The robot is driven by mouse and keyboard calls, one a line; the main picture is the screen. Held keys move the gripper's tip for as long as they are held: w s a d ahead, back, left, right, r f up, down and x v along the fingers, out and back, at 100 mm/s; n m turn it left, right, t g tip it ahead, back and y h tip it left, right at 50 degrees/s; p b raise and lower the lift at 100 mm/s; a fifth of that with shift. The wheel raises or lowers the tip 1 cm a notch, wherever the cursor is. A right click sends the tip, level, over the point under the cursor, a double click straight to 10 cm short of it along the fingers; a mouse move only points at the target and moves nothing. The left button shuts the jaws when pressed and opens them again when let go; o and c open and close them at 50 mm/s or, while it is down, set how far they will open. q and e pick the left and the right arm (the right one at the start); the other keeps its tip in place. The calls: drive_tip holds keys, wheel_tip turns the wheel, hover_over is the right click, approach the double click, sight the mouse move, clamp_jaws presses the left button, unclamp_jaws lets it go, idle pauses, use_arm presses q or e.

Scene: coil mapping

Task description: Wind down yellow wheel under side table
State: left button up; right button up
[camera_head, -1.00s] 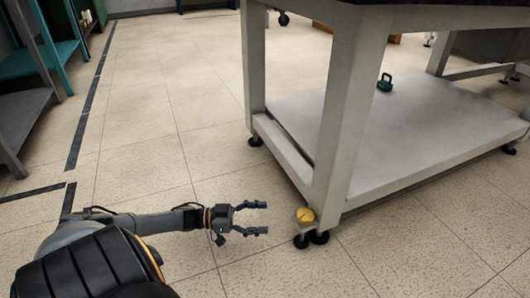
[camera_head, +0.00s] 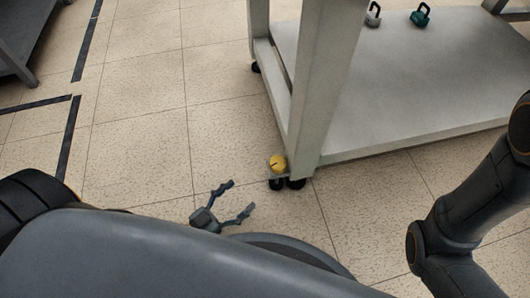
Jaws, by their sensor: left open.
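The yellow wheel (camera_head: 277,163) sits on a small bracket at the foot of the near leg of the grey side table (camera_head: 327,80), just above black casters (camera_head: 287,184). My left gripper (camera_head: 243,198) is open and empty, low over the floor. It is below and to the left of the yellow wheel, its fingers pointing up and right, apart from the wheel. Most of the left arm behind the gripper is hidden by my own body. My right arm comes in at the right edge, but its gripper is out of view.
The table's lower shelf (camera_head: 420,95) carries a green kettlebell-shaped weight (camera_head: 420,15) and a grey one (camera_head: 373,14). A grey shelf unit (camera_head: 22,40) stands at the top left. Tiled floor (camera_head: 150,140) left of the table is clear, with dark tape lines.

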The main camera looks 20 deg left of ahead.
sight(271, 169)
use_arm(q)
drive_tip(key=b+x, duration=0.7)
drive_tip(key=x, duration=0.5)
drive_tip(key=shift+w+d, duration=0.2)
drive_tip(key=shift+w, duration=0.15)
drive_tip(key=shift+w+d, duration=0.2)
drive_tip(key=shift+w, duration=0.2)
drive_tip(key=c, duration=1.1)
drive_tip(key=shift+c, duration=0.2)
